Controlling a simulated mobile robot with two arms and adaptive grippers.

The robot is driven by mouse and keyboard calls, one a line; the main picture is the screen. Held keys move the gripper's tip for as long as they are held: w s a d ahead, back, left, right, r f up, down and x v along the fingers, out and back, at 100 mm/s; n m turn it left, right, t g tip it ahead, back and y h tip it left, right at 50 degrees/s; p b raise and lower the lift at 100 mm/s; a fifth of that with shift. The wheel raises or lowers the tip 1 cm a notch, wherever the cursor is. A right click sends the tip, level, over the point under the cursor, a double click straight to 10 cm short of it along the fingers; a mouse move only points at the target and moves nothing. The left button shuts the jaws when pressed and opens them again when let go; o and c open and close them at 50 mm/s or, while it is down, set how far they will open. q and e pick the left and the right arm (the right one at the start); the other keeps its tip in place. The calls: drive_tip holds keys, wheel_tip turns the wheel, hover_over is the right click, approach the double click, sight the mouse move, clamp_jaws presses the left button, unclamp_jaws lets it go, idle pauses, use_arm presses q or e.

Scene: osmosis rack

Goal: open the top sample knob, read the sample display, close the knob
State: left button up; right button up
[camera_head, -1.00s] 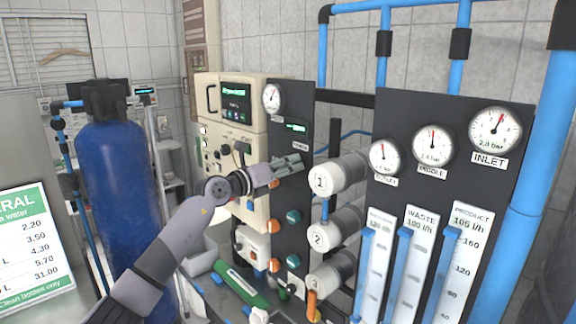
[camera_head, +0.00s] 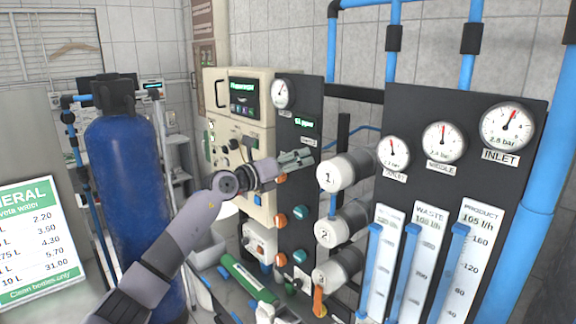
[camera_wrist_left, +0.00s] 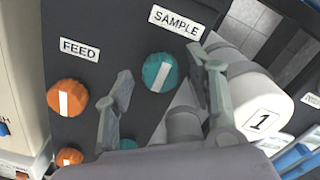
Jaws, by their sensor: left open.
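The top sample knob (camera_wrist_left: 160,72) is a teal round knob with a white bar, below the SAMPLE label (camera_wrist_left: 174,22) on the dark panel in the left wrist view. The bar is tilted from upright. My left gripper (camera_wrist_left: 163,85) is open, one finger on each side of the knob; I cannot tell whether either finger touches it. In the head view my left gripper (camera_head: 297,158) hides the knob. The sample display (camera_head: 304,124) shows small green digits ending in what looks like ppm, too small to read surely. My right gripper is not in view.
An orange FEED knob (camera_wrist_left: 67,97) sits left of the sample knob. White cylinder 1 (camera_head: 345,172) stands close right of my left gripper. Lower teal knobs (camera_head: 300,213) and orange knobs line the panel. A blue tank (camera_head: 125,190) stands at left.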

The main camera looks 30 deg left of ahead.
use_arm(q)
drive_tip(key=v, duration=1.2)
drive_tip(key=shift+w, duration=0.1)
drive_tip(key=shift+f, duration=0.1)
